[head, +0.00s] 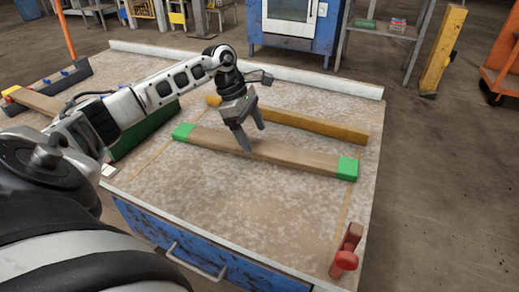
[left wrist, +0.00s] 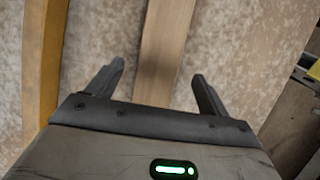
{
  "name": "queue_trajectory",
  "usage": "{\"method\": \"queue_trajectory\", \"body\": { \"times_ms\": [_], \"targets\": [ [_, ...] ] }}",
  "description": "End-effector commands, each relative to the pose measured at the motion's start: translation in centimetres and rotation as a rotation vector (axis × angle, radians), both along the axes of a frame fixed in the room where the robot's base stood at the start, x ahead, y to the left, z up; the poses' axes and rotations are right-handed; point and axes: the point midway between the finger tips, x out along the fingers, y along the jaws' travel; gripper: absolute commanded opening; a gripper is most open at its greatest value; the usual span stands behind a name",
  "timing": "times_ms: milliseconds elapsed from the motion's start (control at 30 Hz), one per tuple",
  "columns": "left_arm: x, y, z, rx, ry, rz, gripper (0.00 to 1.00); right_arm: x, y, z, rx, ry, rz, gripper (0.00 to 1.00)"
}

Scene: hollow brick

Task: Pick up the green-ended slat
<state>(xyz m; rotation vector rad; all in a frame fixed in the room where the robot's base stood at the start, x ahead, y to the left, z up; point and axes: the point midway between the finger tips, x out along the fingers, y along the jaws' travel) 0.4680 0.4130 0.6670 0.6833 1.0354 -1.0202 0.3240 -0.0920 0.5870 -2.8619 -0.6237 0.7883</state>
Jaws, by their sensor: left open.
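The green-ended slat (head: 285,153) is a long brown wooden bar with a bright green block at each end. It lies flat across the worktable in the head view. My left gripper (head: 253,138) is above the slat, a little left of its middle, pointing down with its fingers apart. In the left wrist view the slat (left wrist: 165,45) runs between the two open fingers of my left gripper (left wrist: 160,85), with a gap on both sides. The green ends are out of that view. The right gripper is in neither view.
A yellow-orange bar (head: 310,123) lies behind the slat, roughly parallel; it also shows in the left wrist view (left wrist: 42,60). A dark green block (head: 148,130) lies at left. A red-knobbed clamp (head: 346,258) sits at the front right corner. A raised rim (head: 330,82) edges the table's back.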

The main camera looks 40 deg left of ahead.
Motion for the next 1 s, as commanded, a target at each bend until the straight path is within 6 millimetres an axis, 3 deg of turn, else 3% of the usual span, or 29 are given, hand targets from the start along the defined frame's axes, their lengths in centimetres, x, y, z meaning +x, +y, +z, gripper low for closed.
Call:
{"method": "queue_trajectory", "body": {
  "times_ms": [100, 200, 433, 667, 1000],
  "targets": [
    [0.4, -0.8, -2.2, -0.003, 0.004, -0.002, 0.80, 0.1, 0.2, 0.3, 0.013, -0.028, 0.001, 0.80],
    [0.6, -1.1, -3.1, -0.002, 0.001, -0.001, 0.80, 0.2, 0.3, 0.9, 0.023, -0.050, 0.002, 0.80],
    [0.6, -1.2, -3.2, 0.000, 0.000, 0.000, 0.80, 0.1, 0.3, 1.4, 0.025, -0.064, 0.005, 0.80],
    [0.6, -1.2, -3.1, 0.000, 0.001, 0.000, 0.21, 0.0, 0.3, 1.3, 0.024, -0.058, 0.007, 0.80],
    [0.7, -1.1, -2.7, -0.001, -0.003, 0.000, 0.21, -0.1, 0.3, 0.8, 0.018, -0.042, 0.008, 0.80]
  ]
}}
